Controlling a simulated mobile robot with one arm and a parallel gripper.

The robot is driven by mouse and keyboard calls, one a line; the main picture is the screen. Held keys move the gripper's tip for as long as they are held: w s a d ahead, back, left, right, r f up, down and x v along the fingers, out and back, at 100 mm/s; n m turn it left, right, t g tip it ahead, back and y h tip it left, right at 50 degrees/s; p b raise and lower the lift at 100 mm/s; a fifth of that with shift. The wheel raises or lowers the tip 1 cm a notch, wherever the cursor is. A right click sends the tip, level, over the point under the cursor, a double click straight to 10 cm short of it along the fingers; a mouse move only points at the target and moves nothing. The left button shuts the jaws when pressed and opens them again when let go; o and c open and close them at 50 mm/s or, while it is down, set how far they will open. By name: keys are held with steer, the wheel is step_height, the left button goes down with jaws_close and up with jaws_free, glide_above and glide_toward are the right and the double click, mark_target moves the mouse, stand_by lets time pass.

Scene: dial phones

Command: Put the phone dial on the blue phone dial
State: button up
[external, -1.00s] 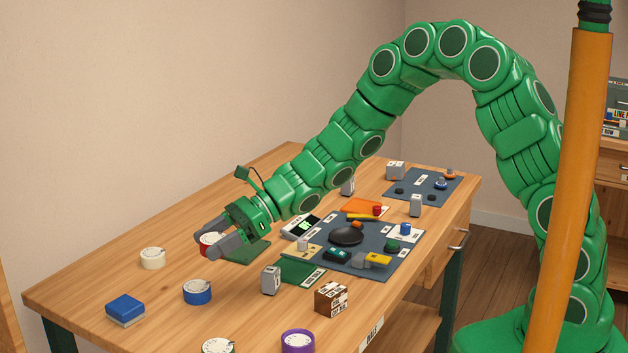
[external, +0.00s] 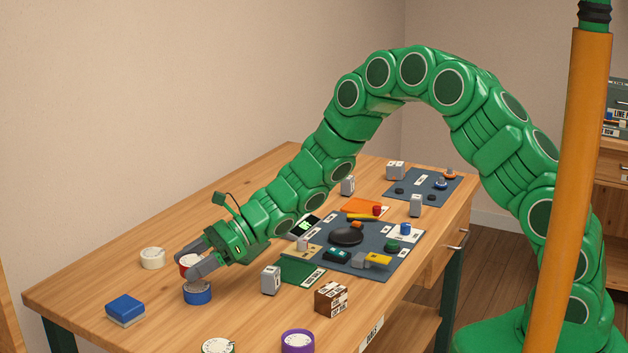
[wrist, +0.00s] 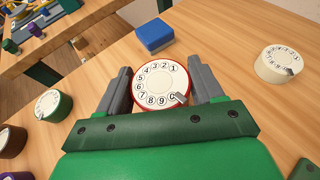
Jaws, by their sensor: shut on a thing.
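The phone dial I hold has a red rim and a white numbered face (wrist: 161,82); in the external view its red side (external: 187,261) shows between the fingers. My gripper (external: 187,268) is shut on it, with one grey finger on each side in the wrist view (wrist: 161,88). The blue phone dial (external: 198,295) stands on the table just below the gripper in the external view. A finger covers part of its top. It is hidden in the wrist view. I cannot tell whether the two dials touch.
A cream dial (external: 152,258) and a blue block (external: 125,309) stand to the left. A green-rimmed dial (external: 219,346) and a purple dial (external: 298,342) stand near the front edge. A grey block (external: 270,280) and a cluttered dark mat (external: 378,261) lie to the right.

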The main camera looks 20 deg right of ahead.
steer(key=shift+f, duration=1.45)
steer(key=shift+f, duration=0.15)
steer(key=o, duration=1.1)
steer(key=shift+o, duration=0.2)
steer(key=shift+d+r, duration=0.15)
steer(key=shift+r, duration=0.1)
steer(key=v, duration=1.1)
steer(key=shift+d+r, duration=0.15)
steer(key=shift+d, duration=0.2)
steer(key=shift+w+r, duration=0.1)
